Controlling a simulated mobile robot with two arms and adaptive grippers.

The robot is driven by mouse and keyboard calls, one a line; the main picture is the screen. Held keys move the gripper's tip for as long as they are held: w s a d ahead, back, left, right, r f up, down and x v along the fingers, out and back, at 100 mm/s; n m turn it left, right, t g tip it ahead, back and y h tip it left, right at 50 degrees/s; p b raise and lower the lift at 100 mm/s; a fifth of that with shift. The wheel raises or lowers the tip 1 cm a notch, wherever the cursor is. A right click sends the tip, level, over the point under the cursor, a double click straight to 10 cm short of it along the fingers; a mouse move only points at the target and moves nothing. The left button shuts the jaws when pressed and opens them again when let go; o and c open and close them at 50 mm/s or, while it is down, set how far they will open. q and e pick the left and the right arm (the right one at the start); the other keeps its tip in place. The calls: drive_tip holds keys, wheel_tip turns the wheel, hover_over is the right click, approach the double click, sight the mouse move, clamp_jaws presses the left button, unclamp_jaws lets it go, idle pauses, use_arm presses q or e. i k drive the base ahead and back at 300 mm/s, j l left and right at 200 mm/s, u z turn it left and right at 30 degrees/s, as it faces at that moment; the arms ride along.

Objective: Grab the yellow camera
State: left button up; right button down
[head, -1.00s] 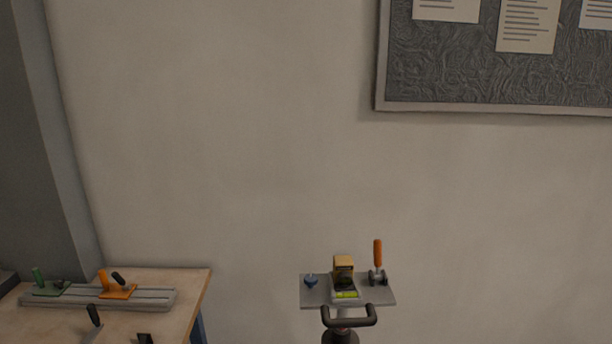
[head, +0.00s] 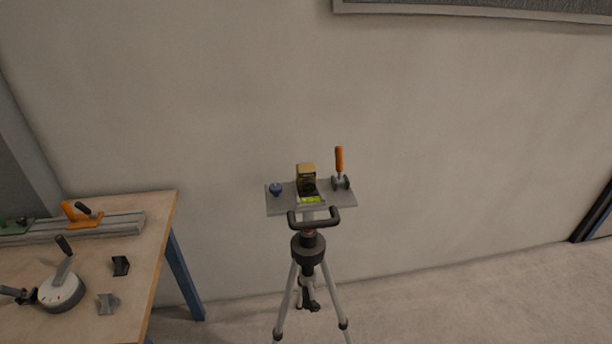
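The yellow camera (head: 306,174), a small boxy body with a dark front, stands upright on a grey plate (head: 280,207) on top of a tripod (head: 308,250). A bright yellow-green strip (head: 311,199) shows just in front of it. A small blue knob (head: 276,189) is on the plate to its left. A clamp with an orange handle (head: 340,160) stands on the plate to its right. Neither of my grippers shows in the head view.
A wall is close behind the tripod. The floor right of it is clear.

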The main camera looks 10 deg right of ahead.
sight(306, 173)
drive_tip(key=k+l+u, duration=0.1)
drive_tip(key=u, duration=0.25)
drive_tip(key=k+l+u, duration=0.1)
drive_tip(key=l+u, duration=0.3)
drive_tip(key=k+u, duration=0.15)
drive_tip(key=u, duration=0.2)
